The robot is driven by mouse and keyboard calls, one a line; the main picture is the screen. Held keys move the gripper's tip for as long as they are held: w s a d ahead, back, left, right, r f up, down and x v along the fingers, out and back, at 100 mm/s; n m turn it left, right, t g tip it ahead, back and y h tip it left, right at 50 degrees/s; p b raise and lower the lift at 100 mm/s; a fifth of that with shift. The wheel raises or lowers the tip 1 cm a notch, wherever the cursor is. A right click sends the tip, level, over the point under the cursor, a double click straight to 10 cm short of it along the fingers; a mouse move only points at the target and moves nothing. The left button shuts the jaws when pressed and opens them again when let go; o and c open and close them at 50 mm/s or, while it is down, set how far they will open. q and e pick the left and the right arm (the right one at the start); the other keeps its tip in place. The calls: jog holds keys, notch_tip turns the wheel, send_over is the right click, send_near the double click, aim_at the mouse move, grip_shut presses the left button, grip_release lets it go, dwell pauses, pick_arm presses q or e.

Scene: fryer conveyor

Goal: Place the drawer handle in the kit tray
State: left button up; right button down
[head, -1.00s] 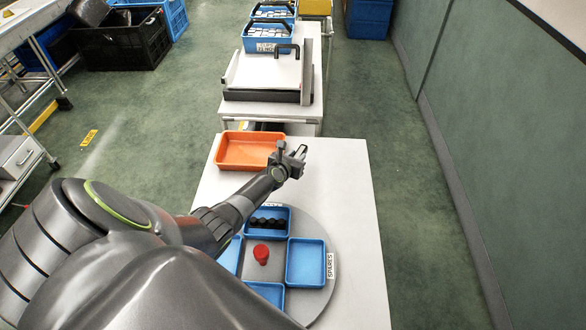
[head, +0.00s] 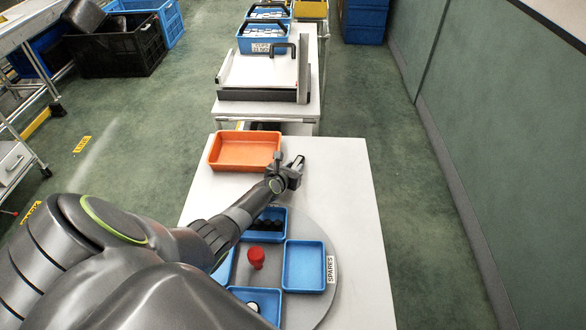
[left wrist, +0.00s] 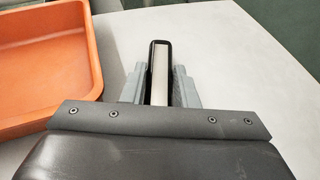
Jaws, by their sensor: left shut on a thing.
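My left gripper (head: 290,170) is just right of the front right corner of the orange tray (head: 243,151), over the white table. It is shut on the drawer handle (left wrist: 160,72), a slim bar with a black rim and a silver face that sticks out past the fingers in the left wrist view. In the head view the handle is small and mostly hidden by the gripper. The orange tray is empty and also shows at the left of the left wrist view (left wrist: 50,60). My right gripper is not in view.
A round grey turntable (head: 328,240) holds several blue bins, one being the right bin (head: 303,265), around a red knob (head: 256,258). One bin holds black parts (head: 266,224). The table's right side is clear.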

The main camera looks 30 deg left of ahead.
pick_arm(q)
jog(key=shift+f, duration=0.25)
jog(key=o, duration=1)
jog(key=shift+r, duration=0.15)
